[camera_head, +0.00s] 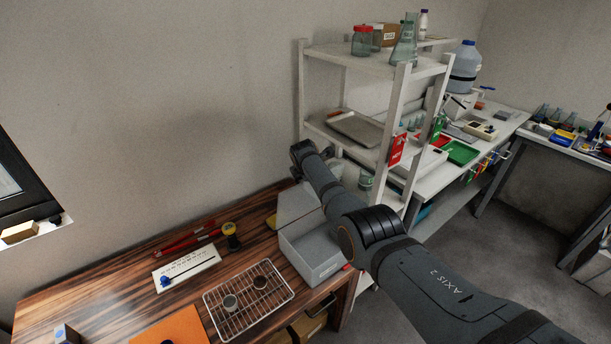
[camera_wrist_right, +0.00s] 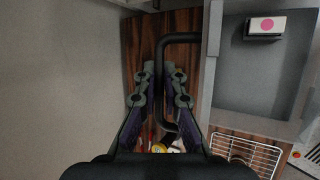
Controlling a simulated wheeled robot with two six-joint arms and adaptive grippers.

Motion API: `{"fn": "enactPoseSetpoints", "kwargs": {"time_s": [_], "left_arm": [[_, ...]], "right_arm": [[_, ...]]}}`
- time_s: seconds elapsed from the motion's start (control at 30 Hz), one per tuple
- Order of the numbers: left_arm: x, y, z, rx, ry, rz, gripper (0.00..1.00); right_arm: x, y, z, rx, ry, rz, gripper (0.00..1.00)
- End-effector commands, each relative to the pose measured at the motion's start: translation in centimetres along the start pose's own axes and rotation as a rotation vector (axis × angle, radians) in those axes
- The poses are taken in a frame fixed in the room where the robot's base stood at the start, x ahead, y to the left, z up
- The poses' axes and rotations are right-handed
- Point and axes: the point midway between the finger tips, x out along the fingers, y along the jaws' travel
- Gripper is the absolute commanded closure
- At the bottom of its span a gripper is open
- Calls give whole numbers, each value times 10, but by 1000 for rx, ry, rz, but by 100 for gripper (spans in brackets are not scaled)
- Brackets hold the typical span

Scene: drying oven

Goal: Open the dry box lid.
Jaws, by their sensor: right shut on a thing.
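The grey dry box (camera_head: 318,262) stands on the right end of the wooden bench, with its inside open to view. Its pale lid (camera_head: 296,204) stands raised at the box's back-left side. In the right wrist view the lid shows nearly edge-on, with a black bar handle (camera_wrist_right: 182,37) on its outer face. My right gripper (camera_wrist_right: 164,78) is shut on this handle, one finger on each side of the bar. In the head view my right arm reaches over the box, and I cannot make out its fingers. My left gripper is not in view.
A wire rack (camera_head: 249,301) with two small cups, a white board (camera_head: 187,268), red tools (camera_head: 188,239) and an orange mat (camera_head: 172,327) lie left of the box. A white shelf (camera_head: 345,55) stands close behind. Inside the box is a pink-dotted item (camera_wrist_right: 266,26).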

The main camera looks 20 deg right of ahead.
Motion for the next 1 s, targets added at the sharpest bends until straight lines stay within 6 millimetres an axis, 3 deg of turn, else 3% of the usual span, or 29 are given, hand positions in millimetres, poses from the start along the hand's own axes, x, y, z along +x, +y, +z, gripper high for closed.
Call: {"fn": "enactPoseSetpoints", "kwargs": {"time_s": [0.57, 0.6, 0.77, 1.0], "left_arm": [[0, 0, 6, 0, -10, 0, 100], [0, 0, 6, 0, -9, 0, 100], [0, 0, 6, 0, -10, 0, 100], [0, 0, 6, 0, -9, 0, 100]], "right_arm": [[-2, 6, 0, 0, -2, 18, 100], [-2, 6, 0, 0, -2, 19, 91], [-1, 5, 0, 0, -1, 15, 69], [0, 3, 0, 0, -1, 10, 68]]}}
